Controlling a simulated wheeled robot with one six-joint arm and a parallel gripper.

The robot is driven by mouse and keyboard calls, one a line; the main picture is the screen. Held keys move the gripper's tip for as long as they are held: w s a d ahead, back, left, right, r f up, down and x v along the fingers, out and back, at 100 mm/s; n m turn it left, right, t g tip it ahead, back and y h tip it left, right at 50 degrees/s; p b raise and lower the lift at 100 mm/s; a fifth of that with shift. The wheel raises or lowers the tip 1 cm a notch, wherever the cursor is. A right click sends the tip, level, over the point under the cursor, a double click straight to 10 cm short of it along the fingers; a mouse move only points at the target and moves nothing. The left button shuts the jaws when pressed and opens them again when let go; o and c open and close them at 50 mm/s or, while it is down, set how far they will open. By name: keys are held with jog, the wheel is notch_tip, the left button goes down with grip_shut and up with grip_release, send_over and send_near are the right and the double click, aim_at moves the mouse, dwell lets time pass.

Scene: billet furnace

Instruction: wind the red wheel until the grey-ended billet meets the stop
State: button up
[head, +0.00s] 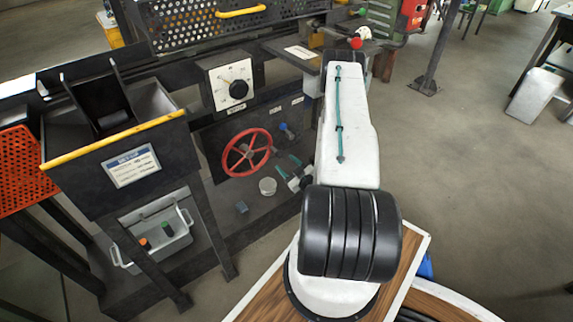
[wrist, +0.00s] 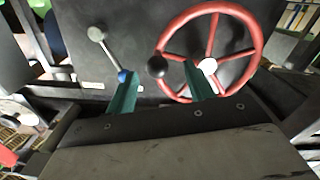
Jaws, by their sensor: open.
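The red wheel (head: 247,152) is upright on the dark front panel, below a white dial. It also shows in the wrist view (wrist: 259,42), with a pale hub and a black knob (wrist: 157,66) at its rim's left. My gripper (wrist: 160,88) is open; its two teal fingers are apart, and the knob appears between and beyond their tips. The right finger overlaps the wheel's lower part in that view. In the head view my gripper (head: 290,168) is right of and slightly below the wheel. I cannot make out the grey-ended billet or the stop.
A lever with a blue part (head: 283,127) is right of the wheel; it appears left of it in the wrist view (wrist: 108,52). The white dial (head: 231,81) is above. A dark hopper (head: 122,165) and grey bin (head: 155,240) stand left. Open floor lies right.

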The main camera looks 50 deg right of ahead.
jog(key=shift+s+d, duration=0.1)
jog(key=shift+d, duration=0.05)
jog(key=c, duration=0.5)
jog(key=shift+m+h, duration=0.4)
jog(key=shift+h, duration=0.2)
jog(key=s+d+r, duration=0.1)
jog(key=d, duration=0.1)
jog(key=s+d+r, duration=0.1)
jog(key=s+r, duration=0.1)
jog(key=shift+d+r, duration=0.25)
jog(key=shift+d, duration=0.15)
grip_shut()
jog(key=s+a+r+m+y, duration=0.2)
jog(key=s+a+r+m, duration=0.1)
jog(key=s+r+m, duration=0.3)
jog(key=w+f, duration=0.5)
jog(key=w, duration=0.6)
jog(key=shift+w+d+m, duration=0.3)
jog(key=shift+d+m, duration=0.1)
jog(key=shift+d+f, duration=0.1)
jog(key=shift+f, duration=0.15)
jog(key=shift+f+m, duration=0.25)
jog(key=shift+m, duration=0.15)
